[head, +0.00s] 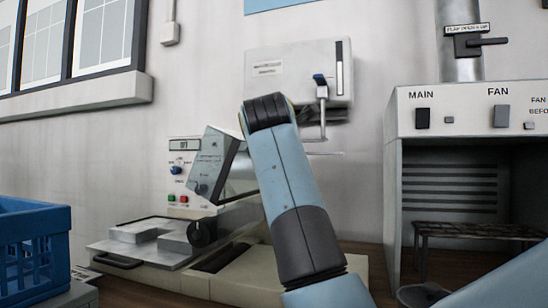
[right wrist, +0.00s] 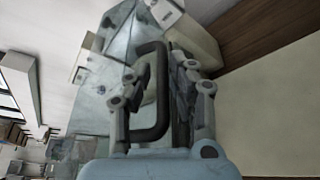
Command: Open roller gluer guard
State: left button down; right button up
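The roller gluer (head: 190,235) stands on the bench against the wall. Its see-through guard (head: 238,180) is tilted up at an angle, partly hidden behind my arm. In the right wrist view, the glassy guard (right wrist: 95,88) carries a black U-shaped handle (right wrist: 161,95). My right gripper (right wrist: 162,75) has its fingers on either side of the handle bar; I cannot tell whether both pads touch it. In the head view a blue arm of mine crosses in front of the gluer, and no gripper fingers show. My left gripper is not in view.
A control panel (head: 184,157) with a display and knobs stands behind the gluer. A blue crate (head: 35,250) is at the left. A white wall box (head: 290,70) with a lever is above. A fan cabinet (head: 393,190) stands at the right.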

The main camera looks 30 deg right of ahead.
notch_tip(320, 180, up, 10)
dwell(0.5)
dwell(0.4)
